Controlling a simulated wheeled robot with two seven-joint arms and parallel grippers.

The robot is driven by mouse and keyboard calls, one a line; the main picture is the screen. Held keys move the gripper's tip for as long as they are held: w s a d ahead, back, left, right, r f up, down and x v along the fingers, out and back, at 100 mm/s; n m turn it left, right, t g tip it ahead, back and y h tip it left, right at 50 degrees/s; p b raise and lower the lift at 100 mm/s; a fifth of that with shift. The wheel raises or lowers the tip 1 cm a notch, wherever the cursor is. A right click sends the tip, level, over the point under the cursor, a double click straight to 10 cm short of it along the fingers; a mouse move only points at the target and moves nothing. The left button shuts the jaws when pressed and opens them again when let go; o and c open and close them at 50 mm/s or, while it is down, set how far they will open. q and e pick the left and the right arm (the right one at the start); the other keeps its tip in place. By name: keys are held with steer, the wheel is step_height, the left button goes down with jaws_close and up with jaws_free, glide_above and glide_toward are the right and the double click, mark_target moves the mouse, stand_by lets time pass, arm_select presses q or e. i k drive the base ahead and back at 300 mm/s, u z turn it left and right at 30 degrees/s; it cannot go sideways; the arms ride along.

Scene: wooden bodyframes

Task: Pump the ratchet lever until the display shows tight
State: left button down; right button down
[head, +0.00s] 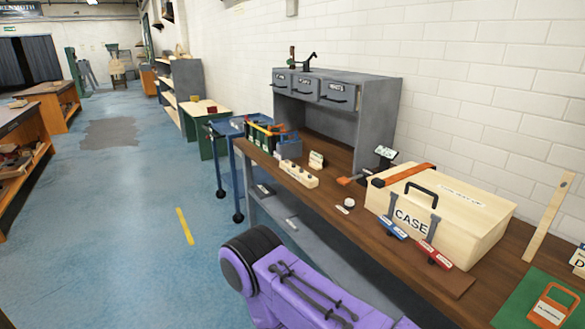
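A pale wooden case (455,205) marked "CASE" stands on the brown workbench (325,207), with a dark handle on its front. An orange strap (412,171) lies over the case's back left corner, with a dark piece at its end. A small orange part (345,180) sits on the bench to the left of the case; I cannot tell which part is the ratchet lever. A small tilted display (385,153) stands behind the case, its text too small to read. A blue labelled piece (392,228) and a red labelled piece (434,254) sit at the case's front. Neither gripper is in view.
A grey cabinet (378,125) with labelled drawers stands at the bench's back. A pale block (298,174) and a small round white item (349,203) lie left of the case. A green mat (510,312) with an orange-framed item is at lower right. My purple arm link crosses the bottom.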

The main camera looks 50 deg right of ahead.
mark_target(345, 181)
steer(key=z, duration=0.2)
steer(key=i, duration=1.85)
steer(key=z, duration=1.7)
steer(key=i, duration=0.9)
steer(key=z, duration=1)
